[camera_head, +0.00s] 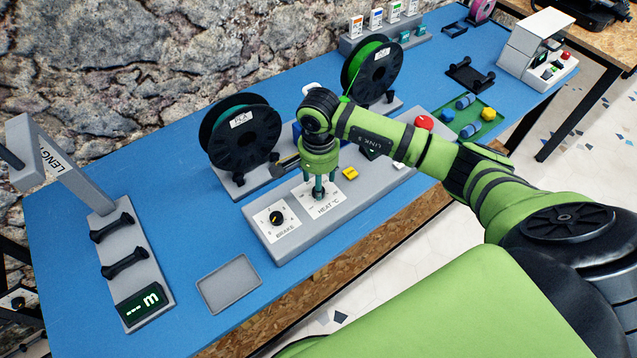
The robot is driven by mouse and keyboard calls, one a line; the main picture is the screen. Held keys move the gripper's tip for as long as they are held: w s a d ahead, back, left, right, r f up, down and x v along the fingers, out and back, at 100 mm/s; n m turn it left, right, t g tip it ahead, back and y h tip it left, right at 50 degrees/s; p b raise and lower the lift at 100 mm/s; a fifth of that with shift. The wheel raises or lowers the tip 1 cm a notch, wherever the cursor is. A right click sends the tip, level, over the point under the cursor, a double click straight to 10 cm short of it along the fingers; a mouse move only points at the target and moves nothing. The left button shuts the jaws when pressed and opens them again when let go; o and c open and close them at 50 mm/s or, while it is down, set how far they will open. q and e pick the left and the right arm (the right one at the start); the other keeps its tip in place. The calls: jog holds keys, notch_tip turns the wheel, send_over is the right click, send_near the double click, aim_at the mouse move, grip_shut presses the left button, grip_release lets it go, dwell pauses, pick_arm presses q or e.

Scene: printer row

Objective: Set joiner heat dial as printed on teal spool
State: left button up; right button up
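The joiner (290,245) is a grey slanted panel on the blue table. Its heat dial, marked "HEAT °C" (326,210), is on a white plate, and its knob is mostly hidden by my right gripper (319,194). The gripper points straight down with its fingertips at the knob; I cannot tell if they are closed on it. The teal spool (215,121) stands upright on a holder behind the joiner. Its black side carries a white label (241,120) reading "PLA"; smaller print is illegible. My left gripper is not in view.
A brake dial (277,217) sits left of the heat dial. A yellow button (349,173) and red button (424,122) are on the right. A green spool (366,53) stands behind. A length gauge (103,212) and an empty grey tray (229,284) are at left.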

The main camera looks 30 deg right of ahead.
jog(key=shift+f, duration=1.5)
grip_shut()
jog(key=shift+f+m+b, duration=0.1)
jog(key=shift+m+b, duration=0.4)
jog(key=shift+m, duration=0.4)
jog(key=m+b, duration=0.2)
jog(key=m, duration=0.1)
jog(key=m+b, duration=0.1)
jog(key=m, duration=0.3)
jog(key=shift+b, duration=0.4)
jog(key=shift+m+b, duration=0.55)
jog(key=shift+m, duration=0.85)
